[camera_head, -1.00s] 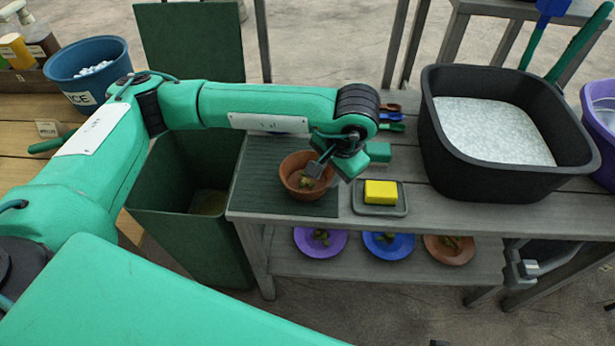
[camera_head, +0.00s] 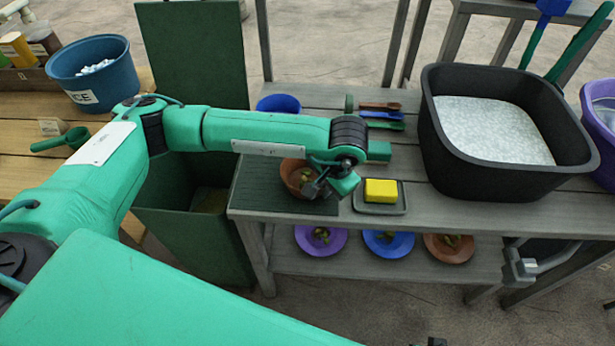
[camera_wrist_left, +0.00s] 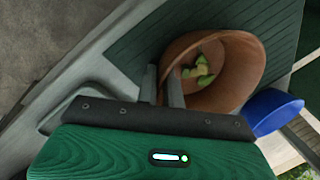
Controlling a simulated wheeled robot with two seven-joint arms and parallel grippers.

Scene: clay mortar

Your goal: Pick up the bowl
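A terracotta bowl (camera_head: 291,174) with green and brown scraps inside stands on a dark green ribbed mat (camera_head: 262,196) at the left end of the grey bench. It also shows in the left wrist view (camera_wrist_left: 238,65). My left gripper (camera_head: 318,189) is down at the bowl's right front rim. In the left wrist view its two fingers (camera_wrist_left: 162,86) stand apart, one outside the bowl and one inside, with the wall between them. Whether both fingers touch the wall is hard to tell. My forearm hides the bowl's back rim. My right gripper is not in view.
A yellow sponge (camera_head: 380,190) on a grey tray (camera_head: 381,209) is just right of my gripper. A blue cup (camera_head: 278,103) and several small tools (camera_head: 382,115) lie behind my forearm. A black tub (camera_head: 470,172) is at right. Purple, blue and terracotta dishes sit on the lower shelf.

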